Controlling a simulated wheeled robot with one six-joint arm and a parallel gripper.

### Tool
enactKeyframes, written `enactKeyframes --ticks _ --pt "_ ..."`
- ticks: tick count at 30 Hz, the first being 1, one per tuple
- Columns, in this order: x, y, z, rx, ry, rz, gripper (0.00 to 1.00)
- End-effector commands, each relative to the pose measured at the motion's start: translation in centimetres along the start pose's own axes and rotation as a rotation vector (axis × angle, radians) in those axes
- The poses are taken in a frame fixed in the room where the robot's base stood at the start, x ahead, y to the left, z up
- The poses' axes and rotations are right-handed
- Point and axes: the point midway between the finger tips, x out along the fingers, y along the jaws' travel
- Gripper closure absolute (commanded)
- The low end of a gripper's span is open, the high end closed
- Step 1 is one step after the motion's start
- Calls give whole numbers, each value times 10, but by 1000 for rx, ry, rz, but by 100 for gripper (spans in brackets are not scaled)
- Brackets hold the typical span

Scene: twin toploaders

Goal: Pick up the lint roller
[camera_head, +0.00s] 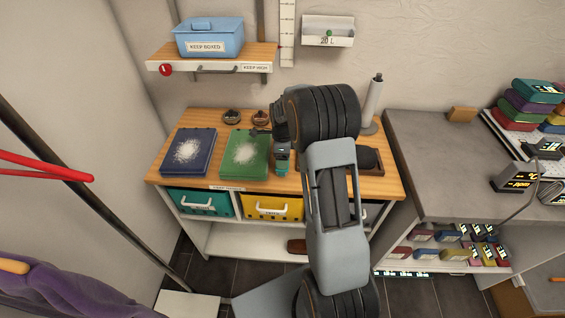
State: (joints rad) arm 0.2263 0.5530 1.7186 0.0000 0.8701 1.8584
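A white upright cylinder (372,102) with a dark top stands on a round base at the back right of the wooden counter (378,187). It looks most like the lint roller, but I cannot be sure. My arm reaches over the counter and covers part of it. My gripper (262,131) is small and dark at the left end of the arm, above the counter near the green cloth. The cylinder is to its right, apart from it. The arm's wrist hides much of the gripper, and I cannot tell whether its fingers are open.
A small teal-and-dark item (282,158) and two small bowls are near the gripper. A shelf with a blue box (209,37) hangs above. A grey counter (435,160) adjoins at right.

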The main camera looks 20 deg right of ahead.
Motion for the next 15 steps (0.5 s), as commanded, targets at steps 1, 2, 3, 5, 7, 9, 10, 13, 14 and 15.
enactKeyframes --ticks 1,2,3,5,7,9,10,13,14,15 --pt "0 0 0 0 0 -1 58" --pt "0 0 0 0 0 -1 58" --pt "0 0 0 0 0 -1 58" --pt "-1 0 0 0 0 -1 58" --pt "-2 0 0 0 0 -2 58" --pt "-5 0 0 0 -1 -2 58" --pt "-7 -1 0 0 -1 -2 58" --pt "-17 -1 0 0 -1 -4 58" --pt "-21 -1 0 0 -1 -5 58" --pt "-28 -1 0 0 -2 -5 58"
